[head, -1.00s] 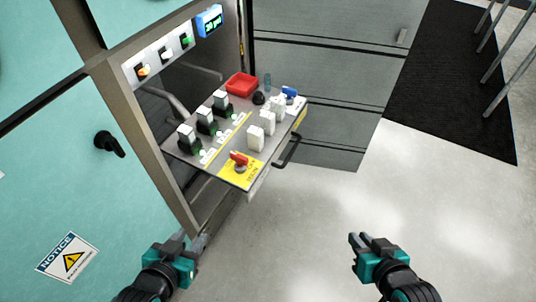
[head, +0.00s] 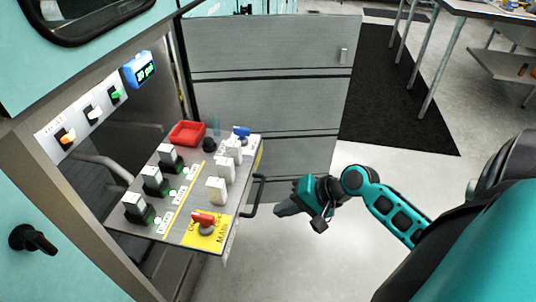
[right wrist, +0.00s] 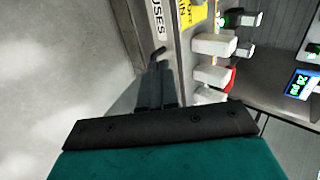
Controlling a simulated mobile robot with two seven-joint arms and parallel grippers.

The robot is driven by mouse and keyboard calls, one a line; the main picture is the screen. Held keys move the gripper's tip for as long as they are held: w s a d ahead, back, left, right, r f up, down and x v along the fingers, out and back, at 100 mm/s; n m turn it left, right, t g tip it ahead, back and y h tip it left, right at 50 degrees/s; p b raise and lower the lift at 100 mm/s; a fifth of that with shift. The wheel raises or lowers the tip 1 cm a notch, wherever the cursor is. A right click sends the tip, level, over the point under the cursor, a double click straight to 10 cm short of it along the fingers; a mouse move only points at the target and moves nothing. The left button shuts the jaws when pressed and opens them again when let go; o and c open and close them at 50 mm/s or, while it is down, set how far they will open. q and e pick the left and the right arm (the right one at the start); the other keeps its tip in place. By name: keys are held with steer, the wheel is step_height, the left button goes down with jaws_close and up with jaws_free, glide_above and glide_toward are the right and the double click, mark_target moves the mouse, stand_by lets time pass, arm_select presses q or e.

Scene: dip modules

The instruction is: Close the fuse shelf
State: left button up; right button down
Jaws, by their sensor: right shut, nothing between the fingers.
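The fuse shelf (head: 190,215) is pulled out of the cabinet and carries switches and fuses. Its black bar handle (head: 257,196) stands out from its front edge. My right gripper (head: 278,211) is shut and empty, just outside the shelf front, close to the handle's right side. In the right wrist view, its shut fingers (right wrist: 157,85) lie beside the shelf's front edge (right wrist: 168,25), which bears a "FUSES" label; I cannot tell whether they touch the handle. My left gripper is not in view.
An open grey cabinet door (head: 265,60) stands behind the shelf. The shelf holds a red tray (head: 187,133), white fuses (head: 216,190) and a red rotary switch (head: 203,219). A blue display (head: 140,70) is above. The floor to the right is clear; a black mat (head: 400,90) lies beyond.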

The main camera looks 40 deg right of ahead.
mark_target(235, 218)
steer(key=x, duration=0.3)
steer(key=w+r+b+x, duration=0.1)
steer(key=x, duration=0.6)
steer(key=shift+w+a+r+b, duration=0.25)
steer(key=shift+a+b, duration=0.15)
steer(key=shift+a, duration=0.1)
steer(key=shift+w+a, duration=0.25)
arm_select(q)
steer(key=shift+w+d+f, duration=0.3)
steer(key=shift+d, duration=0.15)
